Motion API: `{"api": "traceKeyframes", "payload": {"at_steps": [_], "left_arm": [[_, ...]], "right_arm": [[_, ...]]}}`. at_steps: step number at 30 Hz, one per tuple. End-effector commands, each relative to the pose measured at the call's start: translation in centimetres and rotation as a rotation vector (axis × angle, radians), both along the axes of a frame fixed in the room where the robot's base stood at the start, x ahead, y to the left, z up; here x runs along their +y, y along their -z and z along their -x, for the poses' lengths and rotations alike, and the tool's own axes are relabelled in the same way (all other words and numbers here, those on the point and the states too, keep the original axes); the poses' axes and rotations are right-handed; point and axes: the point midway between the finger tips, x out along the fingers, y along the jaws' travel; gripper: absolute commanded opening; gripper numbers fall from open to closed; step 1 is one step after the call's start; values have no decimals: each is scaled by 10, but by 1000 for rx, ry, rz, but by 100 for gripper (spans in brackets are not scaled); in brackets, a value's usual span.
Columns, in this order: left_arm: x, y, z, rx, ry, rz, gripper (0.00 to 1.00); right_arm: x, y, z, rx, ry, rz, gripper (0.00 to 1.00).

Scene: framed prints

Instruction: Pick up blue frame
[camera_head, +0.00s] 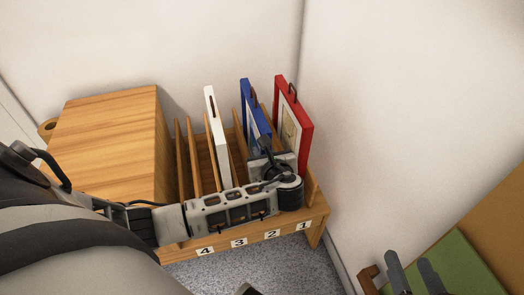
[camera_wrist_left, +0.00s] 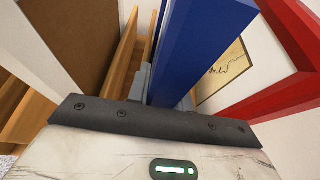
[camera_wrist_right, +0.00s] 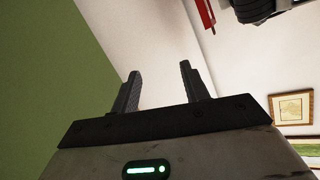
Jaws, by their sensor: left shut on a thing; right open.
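The blue frame (camera_head: 247,98) stands upright in the wooden rack, between the white frame and the red frame. It also fills the middle of the left wrist view (camera_wrist_left: 200,45). My left gripper (camera_head: 265,150) is at the frame's near edge, and its fingers (camera_wrist_left: 165,92) are shut on it. The wrist and arm hide the frame's lower part, so I cannot tell whether it touches the rack's base. My right gripper (camera_head: 412,268) is open and empty at the lower right, and its two spread fingers show in the right wrist view (camera_wrist_right: 160,75).
The red frame (camera_head: 305,132) stands close to the right of the blue one, and the white frame (camera_head: 212,112) to the left. The rack (camera_head: 320,208) has numbered slots. A wooden box (camera_head: 110,140) adjoins its left side. A green panel (camera_head: 455,262) is near my right gripper.

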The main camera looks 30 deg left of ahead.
Motion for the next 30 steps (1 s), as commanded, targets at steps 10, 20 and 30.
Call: {"api": "traceKeyframes", "payload": {"at_steps": [10, 20, 30], "left_arm": [[1, -68, -2, -11, -1, -2, 0], [1, -129, -2, -12, -1, -3, 0], [1, -169, -2, -10, -1, -3, 0]], "right_arm": [[-10, 20, 0, 138, 15, 94, 45], [-18, 38, 4, 271, 18, 151, 45], [-23, 39, 8, 319, 24, 175, 45]]}}
